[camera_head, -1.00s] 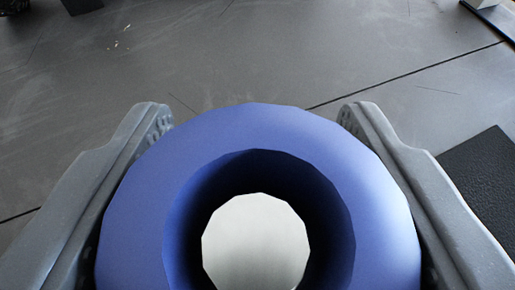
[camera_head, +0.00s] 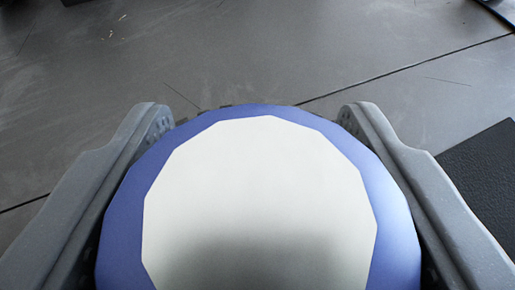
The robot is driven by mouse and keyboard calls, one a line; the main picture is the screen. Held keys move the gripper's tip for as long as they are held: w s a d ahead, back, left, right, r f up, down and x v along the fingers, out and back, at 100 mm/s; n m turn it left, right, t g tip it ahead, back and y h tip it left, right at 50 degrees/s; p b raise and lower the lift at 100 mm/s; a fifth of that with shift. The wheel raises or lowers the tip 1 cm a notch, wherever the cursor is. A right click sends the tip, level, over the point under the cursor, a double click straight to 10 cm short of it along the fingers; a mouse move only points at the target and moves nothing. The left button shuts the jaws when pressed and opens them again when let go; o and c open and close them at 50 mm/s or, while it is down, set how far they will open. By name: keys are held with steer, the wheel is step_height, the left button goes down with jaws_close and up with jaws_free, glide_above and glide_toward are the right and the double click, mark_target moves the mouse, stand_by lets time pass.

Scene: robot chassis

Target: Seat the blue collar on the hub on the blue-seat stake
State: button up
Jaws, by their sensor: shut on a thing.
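My gripper (camera_head: 257,116) is shut on the blue collar (camera_head: 122,220), one finger against each side of the ring. The hub and the underside of the collar are hidden, so I cannot tell whether the collar touches the hub.
The grey floor (camera_head: 300,50) beyond the fingers is mostly clear, with a dark seam across it. A black textured mat (camera_head: 482,185) lies to the right. Dark items show partly at the top left and top right edges.

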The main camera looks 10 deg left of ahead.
steer(key=shift+f+b, duration=0.3)
steer(key=shift+f, duration=0.3)
stand_by(0.3)
steer(key=o, duration=1.1)
steer(key=shift+s, duration=0.15)
steer(key=b+v, duration=0.1)
steer(key=v, duration=1.2)
steer(key=shift+s+b, duration=0.25)
steer(key=shift+b, duration=0.15)
steer(key=shift+w+d+r, duration=0.1)
steer(key=shift+r, duration=0.05)
